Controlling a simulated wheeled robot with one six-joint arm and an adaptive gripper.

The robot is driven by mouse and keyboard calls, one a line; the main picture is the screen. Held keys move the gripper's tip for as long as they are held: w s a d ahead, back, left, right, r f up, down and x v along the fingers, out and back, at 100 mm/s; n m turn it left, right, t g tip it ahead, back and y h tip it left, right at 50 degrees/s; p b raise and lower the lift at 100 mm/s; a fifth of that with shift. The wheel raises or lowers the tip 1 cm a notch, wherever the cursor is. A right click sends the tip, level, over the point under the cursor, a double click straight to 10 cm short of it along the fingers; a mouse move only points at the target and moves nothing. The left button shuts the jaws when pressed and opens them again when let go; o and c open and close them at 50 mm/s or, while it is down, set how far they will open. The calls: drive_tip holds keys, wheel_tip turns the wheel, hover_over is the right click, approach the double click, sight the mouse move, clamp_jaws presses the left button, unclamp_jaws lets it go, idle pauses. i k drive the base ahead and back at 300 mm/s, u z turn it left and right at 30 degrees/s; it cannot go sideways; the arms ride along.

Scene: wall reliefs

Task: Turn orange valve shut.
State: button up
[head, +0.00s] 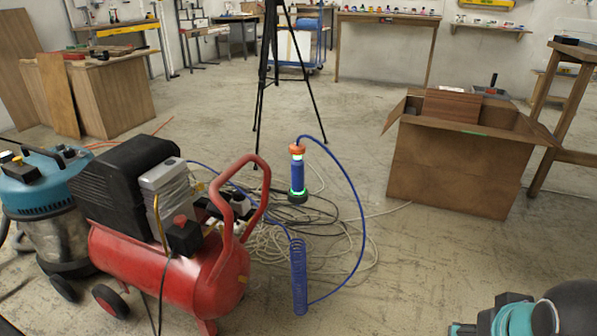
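An orange cap-like part (297,149) sits on top of an upright blue cylinder (297,175) on the floor, near the middle of the head view. It is the only orange fitting that I can make out as a possible valve. It is too small to tell whether it is open or shut. A white-green glow shows below the cap and a green ring near the cylinder's base. A blue hose (357,215) runs from the top and arcs down to a blue coil (298,275). My gripper is not in view.
A red compressor (165,265) with a raised handle stands at front left, beside a teal-topped vacuum (45,200). Loose cables (330,235) lie around the cylinder. A black tripod (262,75) stands behind it. A cardboard box (450,170) is at right.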

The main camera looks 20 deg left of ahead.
sight(294, 150)
drive_tip(key=u, duration=1.05)
drive_tip(key=k, duration=0.4)
drive_tip(key=z, duration=0.55)
